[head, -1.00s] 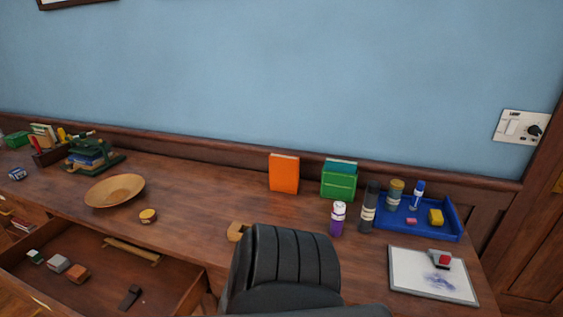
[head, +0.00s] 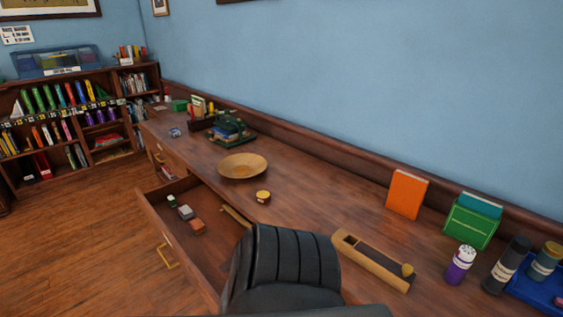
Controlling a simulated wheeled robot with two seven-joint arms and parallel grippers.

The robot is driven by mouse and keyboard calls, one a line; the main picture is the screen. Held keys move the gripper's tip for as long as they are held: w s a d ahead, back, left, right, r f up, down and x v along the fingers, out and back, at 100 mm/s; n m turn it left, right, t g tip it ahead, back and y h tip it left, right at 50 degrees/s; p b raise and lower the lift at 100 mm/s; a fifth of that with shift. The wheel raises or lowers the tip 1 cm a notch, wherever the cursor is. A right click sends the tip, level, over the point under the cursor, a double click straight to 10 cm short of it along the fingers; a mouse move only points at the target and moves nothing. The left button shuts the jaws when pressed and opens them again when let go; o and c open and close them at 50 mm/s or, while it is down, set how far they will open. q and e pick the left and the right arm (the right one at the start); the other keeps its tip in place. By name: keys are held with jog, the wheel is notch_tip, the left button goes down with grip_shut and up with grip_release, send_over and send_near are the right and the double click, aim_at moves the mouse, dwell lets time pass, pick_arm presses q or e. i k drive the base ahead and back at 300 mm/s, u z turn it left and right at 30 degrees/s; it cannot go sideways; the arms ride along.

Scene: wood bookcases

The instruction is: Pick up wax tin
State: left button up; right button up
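The wax tin looks to be the small round tin with a yellowish top (head: 263,196). It sits on the wooden desk (head: 330,215), just in front of the shallow wooden bowl (head: 242,167) and apart from it. It is near the desk's front edge, above the open drawer (head: 213,259). Its label is too small to read. Neither of my grippers is in view.
The open drawer, with small blocks, juts out over the floor. A long wooden box (head: 374,264) lies right of the tin. An orange book (head: 407,194), a green box (head: 470,222) and a purple-labelled bottle (head: 460,265) stand farther right. A bookcase (head: 78,115) stands far left.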

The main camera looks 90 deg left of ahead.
aim_at(263, 196)
jog(key=u, duration=2.25)
